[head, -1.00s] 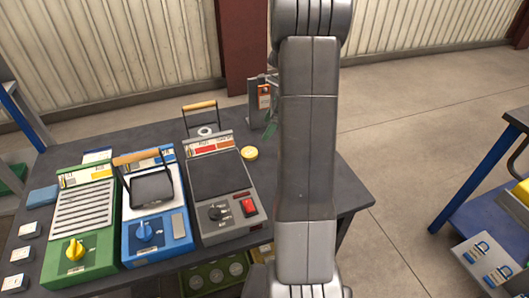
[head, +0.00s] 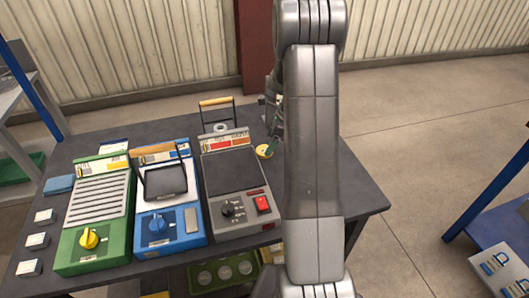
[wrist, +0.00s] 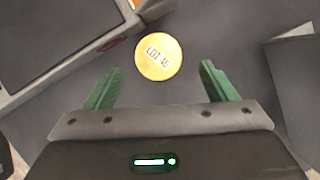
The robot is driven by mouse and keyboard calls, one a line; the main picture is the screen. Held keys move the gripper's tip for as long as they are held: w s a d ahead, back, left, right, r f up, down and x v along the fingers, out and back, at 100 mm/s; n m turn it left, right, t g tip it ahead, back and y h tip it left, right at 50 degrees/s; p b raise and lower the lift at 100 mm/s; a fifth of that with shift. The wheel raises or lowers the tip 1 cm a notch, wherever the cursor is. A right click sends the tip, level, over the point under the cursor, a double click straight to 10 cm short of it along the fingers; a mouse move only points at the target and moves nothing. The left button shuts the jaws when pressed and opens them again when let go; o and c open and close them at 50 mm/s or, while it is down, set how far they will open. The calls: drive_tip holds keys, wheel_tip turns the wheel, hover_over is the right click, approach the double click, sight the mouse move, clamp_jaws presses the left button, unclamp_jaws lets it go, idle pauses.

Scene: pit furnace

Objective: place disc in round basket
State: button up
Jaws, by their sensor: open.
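The yellow disc (wrist: 158,57), marked "LOT 45", lies flat on the dark bench. In the head view the disc (head: 263,151) is just right of the grey device. My gripper (wrist: 159,82) is open and empty, its green fingers either side of the disc's near side, not closed on it. In the head view my gripper (head: 275,153) is beside the disc, partly hidden by my arm. An upright handle with a wooden grip (head: 216,101) stands behind the grey device, near a pale ring (head: 221,128); whether a round basket is there I cannot tell.
Green (head: 95,215), blue (head: 160,220) and grey (head: 235,185) devices stand in a row. A dark square basket (head: 165,181) sits on the blue one. Small white blocks (head: 37,240) lie at the left. A blue-framed table (head: 490,185) stands at right.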

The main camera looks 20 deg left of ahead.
sight(265, 149)
drive_tip(key=x, duration=0.3)
drive_tip(key=shift+s+a+f, duration=0.1)
drive_tip(key=shift+s+f, duration=0.05)
drive_tip(key=shift+f, duration=0.05)
drive_tip(key=c, duration=1.3)
drive_tip(key=shift+r, duration=0.2)
drive_tip(key=shift+c, duration=0.6)
